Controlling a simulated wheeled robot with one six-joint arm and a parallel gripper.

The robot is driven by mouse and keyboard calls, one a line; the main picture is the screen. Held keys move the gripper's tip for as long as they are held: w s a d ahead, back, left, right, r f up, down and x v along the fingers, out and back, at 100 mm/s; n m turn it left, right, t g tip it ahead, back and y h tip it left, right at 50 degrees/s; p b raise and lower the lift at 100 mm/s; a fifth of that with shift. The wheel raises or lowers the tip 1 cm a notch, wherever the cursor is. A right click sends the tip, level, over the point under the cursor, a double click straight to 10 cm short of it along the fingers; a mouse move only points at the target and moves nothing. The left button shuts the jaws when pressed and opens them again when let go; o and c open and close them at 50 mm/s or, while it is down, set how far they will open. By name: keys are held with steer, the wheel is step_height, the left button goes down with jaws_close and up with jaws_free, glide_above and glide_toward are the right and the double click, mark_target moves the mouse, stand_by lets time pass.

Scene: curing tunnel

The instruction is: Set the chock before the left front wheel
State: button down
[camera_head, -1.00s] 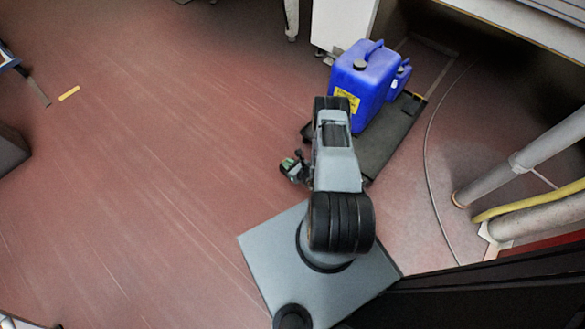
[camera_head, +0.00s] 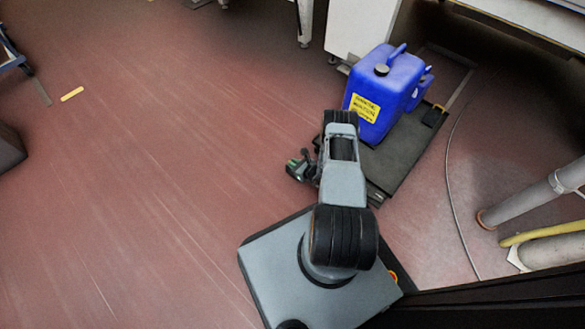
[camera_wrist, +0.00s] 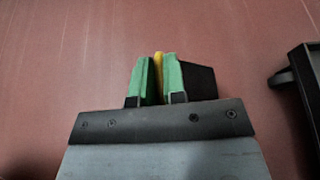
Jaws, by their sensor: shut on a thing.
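My gripper (camera_wrist: 158,80) is shut on a black chock (camera_wrist: 197,80) with a yellow edge between the green finger pads. In the head view my gripper (camera_head: 300,167) is low, left of a dark flat trolley (camera_head: 385,165); the chock cannot be made out there. The trolley carries a large blue canister (camera_head: 375,100). In the wrist view a dark frame (camera_wrist: 308,62), likely the trolley's edge, stands at the right, with a dark rounded part (camera_wrist: 281,78), perhaps a wheel, apart from the chock. The left front wheel is not clear in the head view.
A white cabinet (camera_head: 362,25) stands behind the trolley. Grey pipes (camera_head: 530,200) and a yellow hose (camera_head: 545,232) are at the right, with a thin cable (camera_head: 449,170) on the floor.

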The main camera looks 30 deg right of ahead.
steer(key=f+b, duration=0.1)
steer(key=w+f+b, duration=0.1)
steer(key=f+b, duration=0.1)
steer(key=shift+f, duration=0.45)
steer(key=shift+f, duration=0.2)
steer(key=c, duration=1.2)
jaws_free()
